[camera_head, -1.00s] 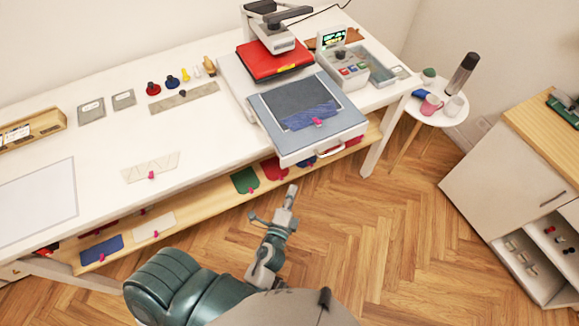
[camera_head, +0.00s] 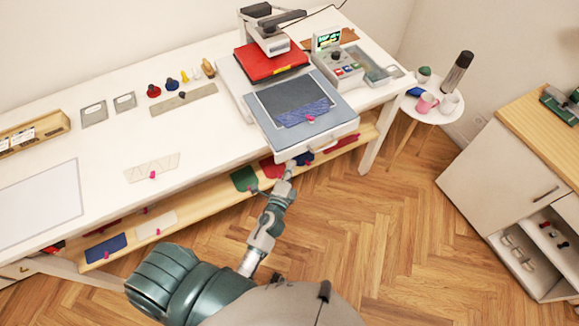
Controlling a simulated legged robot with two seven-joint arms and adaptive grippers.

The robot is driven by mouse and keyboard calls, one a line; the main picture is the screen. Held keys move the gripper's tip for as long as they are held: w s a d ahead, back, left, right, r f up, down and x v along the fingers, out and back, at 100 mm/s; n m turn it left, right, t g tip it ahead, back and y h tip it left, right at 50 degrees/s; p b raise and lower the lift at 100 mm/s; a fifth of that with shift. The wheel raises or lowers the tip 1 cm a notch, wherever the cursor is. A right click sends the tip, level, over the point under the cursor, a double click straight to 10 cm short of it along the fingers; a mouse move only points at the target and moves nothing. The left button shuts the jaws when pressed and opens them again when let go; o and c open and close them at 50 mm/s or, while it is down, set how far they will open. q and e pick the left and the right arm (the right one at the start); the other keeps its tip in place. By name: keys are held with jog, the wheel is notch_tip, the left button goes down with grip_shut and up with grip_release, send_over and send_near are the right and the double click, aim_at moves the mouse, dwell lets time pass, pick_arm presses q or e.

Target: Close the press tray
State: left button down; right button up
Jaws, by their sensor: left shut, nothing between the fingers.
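The press tray (camera_head: 335,132) is pulled out at the front of the heat press, over the table's front edge. A dark pad with a blue fabric piece (camera_head: 305,114) and a pink tag lies on it. The red press plate (camera_head: 271,63) stands behind, above the press base. The tray's white handle is on its front face, partly hard to see now. My left gripper (camera_head: 289,167) is shut and empty, just below and in front of the tray's front left corner. I cannot tell whether it touches the tray. My right gripper is not in view.
The white table (camera_head: 110,150) carries stamps, a ruler and a control box (camera_head: 340,65). A shelf below (camera_head: 205,205) holds fabric pieces. A round side table (camera_head: 433,112) with mugs and a cabinet (camera_head: 500,165) stand right. The wood floor in front is open.

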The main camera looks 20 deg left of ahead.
pick_arm(q)
jog(key=w+a, duration=0.2)
jog(key=a, duration=0.1)
jog(key=w+a+p, duration=0.1)
jog(key=w+a, duration=0.1)
jog(key=a, duration=0.2)
jog(key=w+a, duration=0.3)
jog(key=a, duration=0.1)
jog(key=shift+w+f, duration=0.1)
jog(key=w+a, duration=0.6)
jog(key=shift+a+b, duration=0.3)
jog(key=shift+b, duration=0.1)
jog(key=shift+w+a, duration=0.1)
jog(key=shift+a, duration=0.3)
jog(key=shift+r, duration=0.25)
jog(key=shift+d+r, duration=0.1)
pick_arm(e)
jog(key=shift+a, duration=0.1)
